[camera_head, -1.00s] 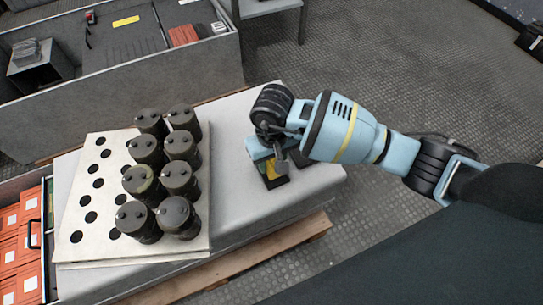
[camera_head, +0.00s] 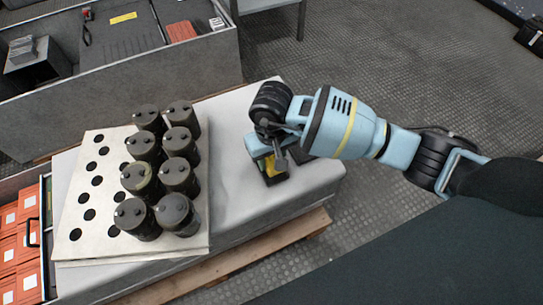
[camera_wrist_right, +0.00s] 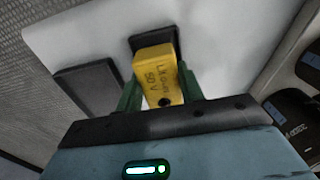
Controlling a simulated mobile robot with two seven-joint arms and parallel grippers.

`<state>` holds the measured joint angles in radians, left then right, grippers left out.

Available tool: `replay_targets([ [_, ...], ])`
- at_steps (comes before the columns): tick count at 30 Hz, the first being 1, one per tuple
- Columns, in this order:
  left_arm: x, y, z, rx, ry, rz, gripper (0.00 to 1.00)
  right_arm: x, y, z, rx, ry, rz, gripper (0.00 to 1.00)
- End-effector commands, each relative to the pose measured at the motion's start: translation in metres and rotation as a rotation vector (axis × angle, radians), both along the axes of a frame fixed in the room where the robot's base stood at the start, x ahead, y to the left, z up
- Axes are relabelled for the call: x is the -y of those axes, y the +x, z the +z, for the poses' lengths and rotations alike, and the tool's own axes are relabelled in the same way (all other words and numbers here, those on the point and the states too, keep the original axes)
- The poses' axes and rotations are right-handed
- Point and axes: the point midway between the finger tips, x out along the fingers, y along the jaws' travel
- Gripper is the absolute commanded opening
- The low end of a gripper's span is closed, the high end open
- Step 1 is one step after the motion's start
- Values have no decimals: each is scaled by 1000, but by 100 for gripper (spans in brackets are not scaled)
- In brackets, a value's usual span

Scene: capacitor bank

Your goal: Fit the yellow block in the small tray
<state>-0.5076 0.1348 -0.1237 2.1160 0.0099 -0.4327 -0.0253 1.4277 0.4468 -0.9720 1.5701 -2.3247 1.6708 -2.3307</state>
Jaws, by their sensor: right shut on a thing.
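The yellow block (camera_wrist_right: 157,75), with dark lettering on its face, is held between the green fingers of my right gripper (camera_wrist_right: 158,92) in the right wrist view. A small dark tray (camera_wrist_right: 141,42) shows just beyond the block's far end and is partly covered by it. I cannot tell whether the block's end is inside the tray or above it. In the head view my right gripper (camera_head: 268,163) is low over the right part of the table, at the small dark tray (camera_head: 277,180), with a little yellow showing. My left gripper is not in view.
A second dark flat piece (camera_wrist_right: 88,88) lies beside the tray. On the left of the grey table (camera_head: 235,190), a white plate with holes (camera_head: 85,215) bears several dark cylinders (camera_head: 180,178). Table space between plate and gripper is clear. Orange boxes (camera_head: 20,250) stand at lower left.

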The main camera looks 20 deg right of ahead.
Motion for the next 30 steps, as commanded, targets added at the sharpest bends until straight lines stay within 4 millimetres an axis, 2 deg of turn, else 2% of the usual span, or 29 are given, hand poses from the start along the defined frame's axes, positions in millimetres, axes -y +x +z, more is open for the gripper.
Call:
replay_targets([
  [14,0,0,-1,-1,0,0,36,-1,0,0,1,1,0,7],
  [30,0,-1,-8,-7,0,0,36,0,0,-10,0,0,0,7],
])
